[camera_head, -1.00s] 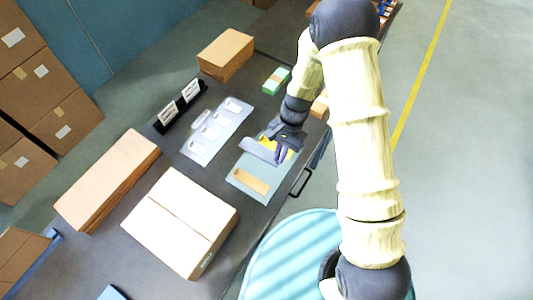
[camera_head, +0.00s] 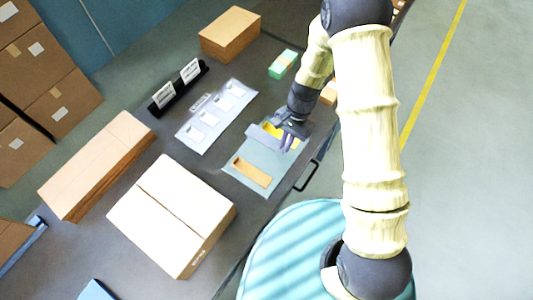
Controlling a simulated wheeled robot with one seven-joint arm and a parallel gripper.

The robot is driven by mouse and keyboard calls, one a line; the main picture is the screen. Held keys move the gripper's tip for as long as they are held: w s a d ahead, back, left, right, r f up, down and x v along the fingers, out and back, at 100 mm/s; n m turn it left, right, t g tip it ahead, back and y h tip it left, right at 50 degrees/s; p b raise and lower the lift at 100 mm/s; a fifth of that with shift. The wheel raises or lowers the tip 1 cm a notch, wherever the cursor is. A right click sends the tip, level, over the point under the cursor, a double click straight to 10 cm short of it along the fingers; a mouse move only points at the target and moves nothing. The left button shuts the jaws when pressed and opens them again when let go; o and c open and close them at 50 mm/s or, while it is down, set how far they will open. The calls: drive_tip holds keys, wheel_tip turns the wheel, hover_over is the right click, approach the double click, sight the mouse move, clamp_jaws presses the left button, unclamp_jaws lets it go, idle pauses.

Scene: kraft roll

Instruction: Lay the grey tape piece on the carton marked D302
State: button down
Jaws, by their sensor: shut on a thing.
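My gripper (camera_head: 283,140) is at the far part of a blue-grey mat (camera_head: 238,163). It is shut on the grey tape piece (camera_head: 261,137), which sticks out to the left of the fingers. I cannot tell whether the piece touches the mat. A yellow piece (camera_head: 294,143) shows partly behind the fingers. A tan piece (camera_head: 252,173) lies on the near part of the mat. Three cartons stand on the table: a pale wide one (camera_head: 170,210), a long brown one (camera_head: 92,160) and a brown one at the back (camera_head: 230,31). The pale carton has a small unreadable mark; I cannot tell which is D302.
A light sheet with several white labels (camera_head: 215,117) lies left of the mat. A black holder with white cards (camera_head: 179,89) stands behind it. A green-topped item (camera_head: 284,64) lies at the back. A handle (camera_head: 307,176) juts from the table's right edge.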

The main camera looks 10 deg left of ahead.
drive_tip(key=shift+f, duration=0.1)
drive_tip(key=shift+f+p, duration=0.7)
drive_tip(key=shift+f, duration=2.15)
drive_tip(key=shift+f+p, duration=0.55)
drive_tip(key=shift+f, duration=1.5)
drive_tip(key=shift+f, duration=0.1)
drive_tip(key=shift+f, duration=0.1)
drive_tip(key=c, duration=1.6)
unclamp_jaws()
